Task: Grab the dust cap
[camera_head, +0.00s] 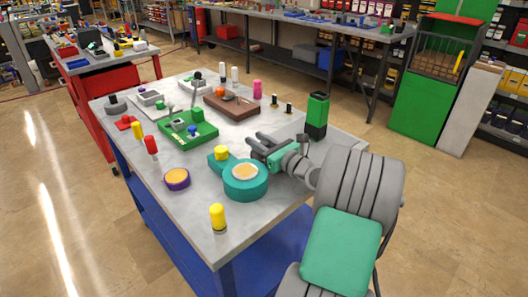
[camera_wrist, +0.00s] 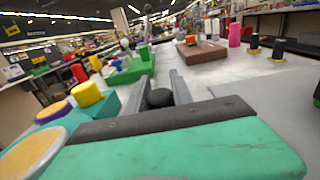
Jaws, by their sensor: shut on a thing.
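My gripper (camera_head: 254,144) is low over the right part of the workbench, just behind the round teal pump body (camera_head: 245,184). In the wrist view, my gripper's fingers (camera_wrist: 158,90) are shut on a small black rounded piece, which looks like the dust cap (camera_wrist: 159,98). Its lower part is hidden behind the gripper's dark body. In the head view the fingers hide most of it. The pump has a tan disc on top and a yellow cap (camera_head: 221,153) on its side block; the cap also shows in the wrist view (camera_wrist: 86,94).
A green and black box (camera_head: 317,116) stands right of my gripper. A green tray (camera_head: 188,131), a brown block (camera_head: 232,105), a pink cylinder (camera_head: 257,89) and small black pegs (camera_head: 289,108) stand farther back. A yellow-topped cylinder (camera_head: 217,217) stands at the front.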

